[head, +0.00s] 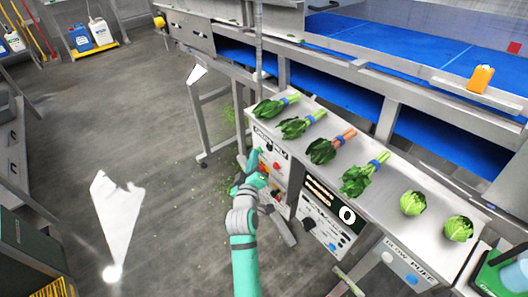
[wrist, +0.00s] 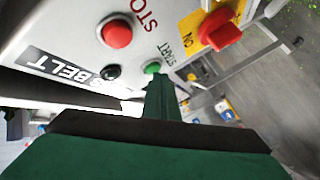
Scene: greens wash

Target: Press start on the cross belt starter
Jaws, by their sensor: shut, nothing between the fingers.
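The cross belt starter (wrist: 75,30) is a pale panel whose label reads BELT in the wrist view. It has a red STOP button (wrist: 117,34), a green START button (wrist: 152,67) and a black knob (wrist: 111,72). My gripper (wrist: 160,84) is shut and empty, with its green fingertips right at the START button and overlapping its lower edge. I cannot tell whether they touch it. In the head view my gripper (head: 262,177) is in front of the panel below the bench and hides part of it.
Leafy bunches (head: 322,150) and green heads (head: 413,203) lie on the steel bench above. Another panel with a display (head: 335,210) is to the right. The floor on the left is mostly clear.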

